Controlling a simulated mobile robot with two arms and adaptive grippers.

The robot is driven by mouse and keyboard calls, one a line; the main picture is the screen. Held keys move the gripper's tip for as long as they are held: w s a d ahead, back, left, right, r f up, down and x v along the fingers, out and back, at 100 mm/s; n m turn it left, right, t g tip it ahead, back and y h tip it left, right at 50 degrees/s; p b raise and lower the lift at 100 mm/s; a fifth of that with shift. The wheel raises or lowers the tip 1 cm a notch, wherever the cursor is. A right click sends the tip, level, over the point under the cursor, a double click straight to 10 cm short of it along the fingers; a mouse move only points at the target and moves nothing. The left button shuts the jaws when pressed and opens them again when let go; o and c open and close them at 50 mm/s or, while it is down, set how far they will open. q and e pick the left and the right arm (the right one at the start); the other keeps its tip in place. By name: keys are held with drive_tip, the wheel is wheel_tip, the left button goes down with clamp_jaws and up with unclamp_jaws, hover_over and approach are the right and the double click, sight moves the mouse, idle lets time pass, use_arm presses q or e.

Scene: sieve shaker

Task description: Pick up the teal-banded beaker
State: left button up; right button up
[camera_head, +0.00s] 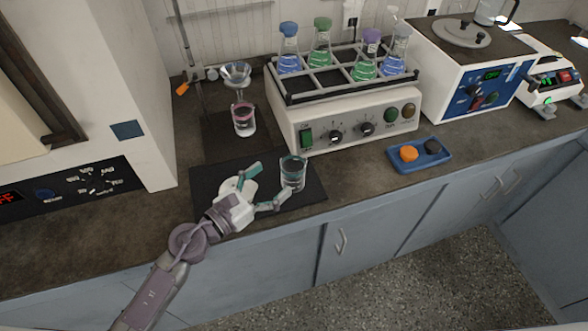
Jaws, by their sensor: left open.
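The teal-banded beaker (293,173) is a clear glass with a dark teal band near its rim. It stands upright on a black mat (310,189) on the bench, in front of the shaker. My left gripper (268,187) is open, just left of the beaker. One finger is at the back left and the other at the front, with the beaker to the right of the fingertips. I cannot tell whether a finger touches it. My right gripper is not in view.
A pink-banded beaker (243,119) stands under a funnel (237,75) on a stand. The shaker (345,115) with several stoppered flasks is close behind. A blue tray (424,160) with orange and dark items lies right. Bare bench (350,170) lies between mat and tray.

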sight(285, 170)
use_arm(q)
drive_tip(key=shift+w+d, duration=0.45)
drive_tip(key=shift+w, duration=0.05)
drive_tip(key=shift+w+d, duration=0.35)
drive_tip(key=shift+d, duration=0.05)
drive_tip(key=p+x, duration=0.1)
drive_tip(key=x, duration=0.3)
drive_tip(key=shift+w+d, duration=0.25)
drive_tip(key=shift+d, duration=0.1)
drive_tip(key=shift+c, duration=0.9)
drive_tip(key=c, duration=1.1)
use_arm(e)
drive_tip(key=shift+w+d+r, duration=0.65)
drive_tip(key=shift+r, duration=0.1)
